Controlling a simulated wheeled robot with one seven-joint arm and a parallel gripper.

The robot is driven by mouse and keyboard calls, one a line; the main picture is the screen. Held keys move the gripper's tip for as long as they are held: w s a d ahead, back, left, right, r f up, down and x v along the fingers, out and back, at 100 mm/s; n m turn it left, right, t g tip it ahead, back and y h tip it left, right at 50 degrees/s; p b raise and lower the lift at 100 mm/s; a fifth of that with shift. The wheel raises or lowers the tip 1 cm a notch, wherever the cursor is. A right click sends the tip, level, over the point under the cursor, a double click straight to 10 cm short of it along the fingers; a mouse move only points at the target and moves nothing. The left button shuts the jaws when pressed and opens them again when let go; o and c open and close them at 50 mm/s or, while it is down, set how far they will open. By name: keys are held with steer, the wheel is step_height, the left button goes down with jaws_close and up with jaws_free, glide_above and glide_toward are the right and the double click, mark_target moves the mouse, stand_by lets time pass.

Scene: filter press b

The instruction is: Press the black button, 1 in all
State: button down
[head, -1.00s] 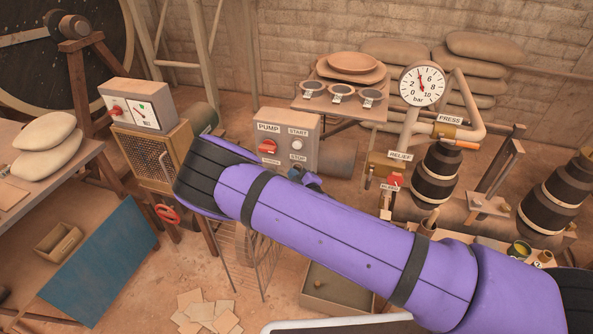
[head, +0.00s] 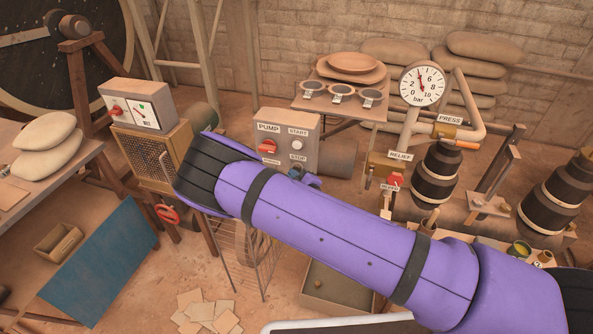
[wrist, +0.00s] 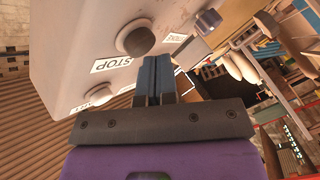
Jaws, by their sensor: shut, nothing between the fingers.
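The pump box (head: 283,136) is a grey panel with a red switch, a white START button and a STOP label. In the wrist view, a round black button (wrist: 136,40) sits in a pale collar on the panel (wrist: 70,40), beside the upside-down STOP label (wrist: 111,64). My gripper (wrist: 155,62) is shut and empty, its blue-grey fingertips just below the black button in that picture. I cannot tell whether they touch it. In the head view, the fingertips show just under the STOP label and the button cannot be made out clearly.
The white START button (head: 297,145) is above the STOP label. The red switch (head: 267,146) is to its left. A dark knob (wrist: 208,22) stands right of the black button in the wrist view. A pressure gauge (head: 422,84) and pipes stand to the right.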

steer(key=shift+s+a, duration=0.15)
steer(key=shift+s, duration=0.35)
steer(key=s, duration=0.1)
steer(key=s+a, duration=0.1)
steer(key=s, duration=0.2)
steer(key=shift+s+a, duration=0.35)
steer(key=shift+a, duration=0.05)
stand_by(0.7)
